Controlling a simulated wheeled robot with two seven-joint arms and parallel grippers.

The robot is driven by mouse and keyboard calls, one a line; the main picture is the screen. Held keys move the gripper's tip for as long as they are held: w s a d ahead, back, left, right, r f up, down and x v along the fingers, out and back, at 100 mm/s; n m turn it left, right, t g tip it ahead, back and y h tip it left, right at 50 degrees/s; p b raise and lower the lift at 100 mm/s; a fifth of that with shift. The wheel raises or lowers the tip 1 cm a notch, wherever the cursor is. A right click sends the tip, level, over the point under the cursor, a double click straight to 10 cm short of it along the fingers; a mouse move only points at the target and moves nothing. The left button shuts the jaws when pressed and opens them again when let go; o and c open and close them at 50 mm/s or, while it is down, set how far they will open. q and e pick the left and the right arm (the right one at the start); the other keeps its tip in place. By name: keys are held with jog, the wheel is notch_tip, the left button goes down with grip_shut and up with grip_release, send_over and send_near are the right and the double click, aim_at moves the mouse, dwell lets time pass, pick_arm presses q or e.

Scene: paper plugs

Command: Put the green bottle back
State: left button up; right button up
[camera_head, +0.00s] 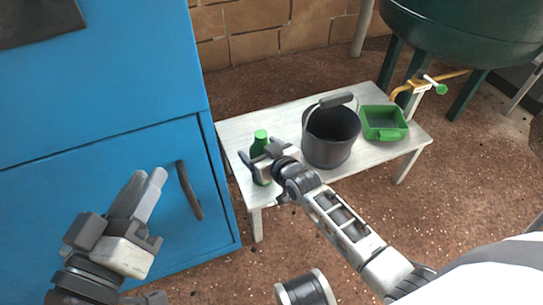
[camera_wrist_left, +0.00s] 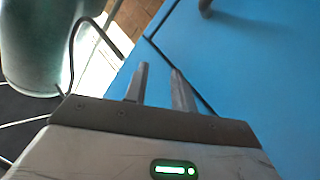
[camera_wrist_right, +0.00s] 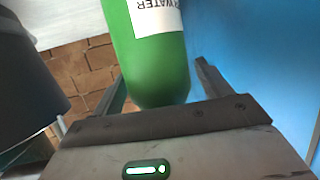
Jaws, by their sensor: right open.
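The green bottle (camera_head: 260,143) stands upright at the left end of the white bench (camera_head: 238,132). My right gripper (camera_head: 258,158) is at the bottle, its fingers on either side, partly hiding it from the head camera. In the right wrist view the bottle (camera_wrist_right: 150,68) fills the space between the spread fingers, with a white label reading "WATER" upside down. A gap shows beside the right-hand finger, so the jaws are not closed on it. My left gripper (camera_head: 150,181) is empty in front of the blue cabinet, its fingers a little apart in the left wrist view (camera_wrist_left: 160,82).
A dark bucket (camera_head: 331,140) with a raised handle stands mid-bench, close to my right wrist. A green tray (camera_head: 384,123) sits at the bench's right. The blue cabinet (camera_head: 100,110) with a dark handle (camera_head: 189,190) stands left of the bench. A large green tub is behind right.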

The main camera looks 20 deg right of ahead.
jog(key=p+v, duration=0.1)
jog(key=v, duration=0.2)
jog(key=shift+s+d+r+p, duration=0.1)
jog(key=shift+s+r+p, duration=0.2)
jog(key=shift+p, duration=0.1)
pick_arm(q)
jog(key=f+p, duration=0.1)
jog(key=f+g+y, duration=0.1)
jog(key=s+a+f+y+p, duration=0.1)
jog(key=shift+m+g+p, duration=0.35)
jog(key=shift+m+g, duration=0.05)
pick_arm(e)
jog(key=v, duration=0.7)
jog(key=shift+s, duration=0.3)
jog(key=shift+d, duration=0.1)
